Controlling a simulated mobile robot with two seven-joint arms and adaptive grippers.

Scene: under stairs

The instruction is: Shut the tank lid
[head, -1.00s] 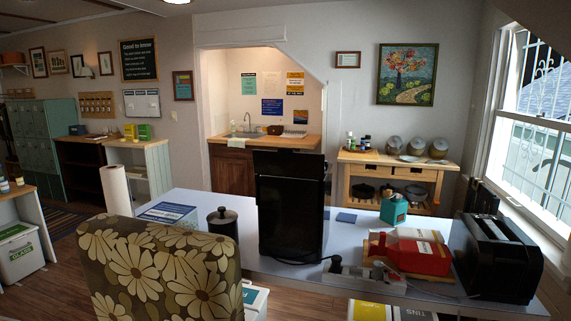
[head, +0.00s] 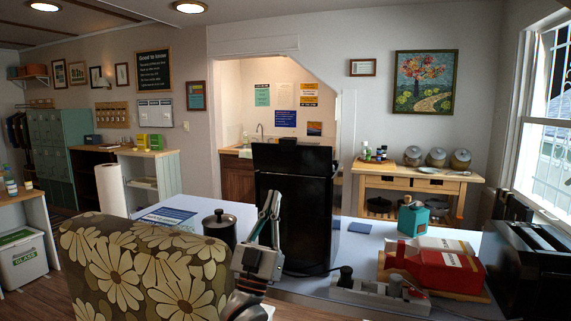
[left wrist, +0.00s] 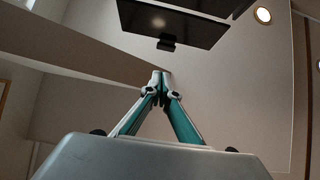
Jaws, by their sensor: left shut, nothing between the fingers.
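A tall black machine (head: 290,222) stands on the grey-white table, and I take it to be the one with the tank. A dark, slightly wider panel (head: 292,158) stands up at its top and looks like the raised lid. My left gripper (head: 272,193) is shut and empty, pointing up just left of the machine's near face, with its tips below the panel. In the left wrist view its fingers (left wrist: 162,76) meet at the tips. A dark flat panel (left wrist: 172,22) with a small tab is beyond and above them, probably the lid. My right gripper is not visible.
A dark lidded canister (head: 219,226) stands left of the machine. A flowered chair back (head: 145,270) is in front.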

